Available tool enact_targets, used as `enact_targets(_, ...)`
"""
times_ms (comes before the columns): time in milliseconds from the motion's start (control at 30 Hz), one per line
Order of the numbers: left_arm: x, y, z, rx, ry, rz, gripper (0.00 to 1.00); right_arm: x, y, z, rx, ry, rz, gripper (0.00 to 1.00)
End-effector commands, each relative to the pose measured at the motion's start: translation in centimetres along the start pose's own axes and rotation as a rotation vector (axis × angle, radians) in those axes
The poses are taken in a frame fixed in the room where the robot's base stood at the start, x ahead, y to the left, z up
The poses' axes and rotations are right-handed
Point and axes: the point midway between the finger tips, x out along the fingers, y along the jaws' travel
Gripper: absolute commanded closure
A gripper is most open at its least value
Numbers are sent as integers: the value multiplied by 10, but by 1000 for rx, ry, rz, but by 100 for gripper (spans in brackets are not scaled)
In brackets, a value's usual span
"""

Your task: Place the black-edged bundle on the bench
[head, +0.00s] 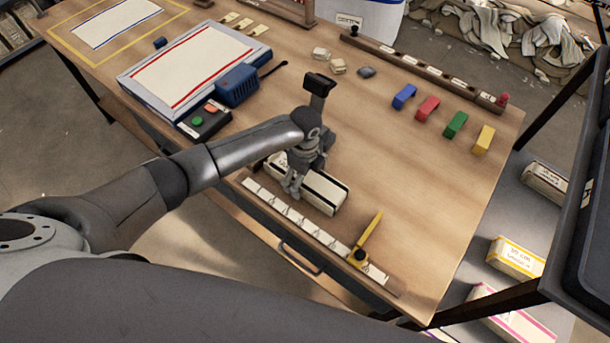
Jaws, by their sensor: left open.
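The black-edged bundle (322,187) is a long cream cloth block with black edge lines. It appears to lie on the wooden bench (430,220), near the front edge and just behind the ruler strip. My left gripper (292,188) points down at the middle-left part of the bundle, with its fingers open. The gripper and wrist hide part of the bundle. I cannot tell whether the fingers touch it. My right gripper is out of view.
A ruler strip (297,218) with a yellow stop (367,238) runs along the front edge. A white board (190,62), blue box (237,86) and button box (204,120) stand left. Coloured clips, including a red one (427,108), stand right. The bench's right-middle is clear.

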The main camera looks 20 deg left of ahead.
Motion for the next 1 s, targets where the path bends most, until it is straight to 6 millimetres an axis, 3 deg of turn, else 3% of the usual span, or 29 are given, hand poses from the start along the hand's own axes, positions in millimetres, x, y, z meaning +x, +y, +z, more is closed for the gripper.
enact_targets(267, -19, -1, 0, 1, -1, -3, 7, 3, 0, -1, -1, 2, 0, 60)
enact_targets(700, -106, -1, 0, 1, 0, -3, 7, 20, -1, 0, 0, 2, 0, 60)
enact_targets(1000, -123, 0, 0, -1, 0, -1, 7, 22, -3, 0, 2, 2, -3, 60)
